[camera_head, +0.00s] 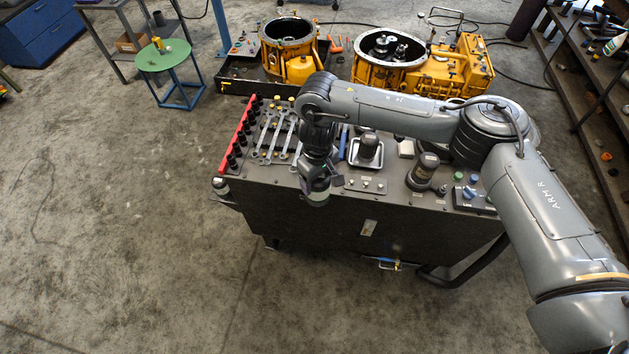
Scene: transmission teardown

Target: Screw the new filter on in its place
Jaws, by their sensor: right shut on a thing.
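My right arm reaches in from the right over the tool cart. Its gripper (319,180) points down at the cart's front edge and is shut on a short dark round piece with a pale greenish band (318,194), which looks like the filter. The jaws and wrist hide part of it. A dark filter-like cylinder (368,146) stands in a small metal tray on the cart top. Another dark cylinder (424,167) stands on a round base to its right. I cannot tell which spot is the filter's place. My left gripper is out of view.
The cart top (285,172) carries wrenches (272,135), a red socket rail (236,137) and small knobs. Yellow gearbox housings (288,45) (440,72) stand behind. A green stool (163,56) is at the back left. The floor at left and front is clear.

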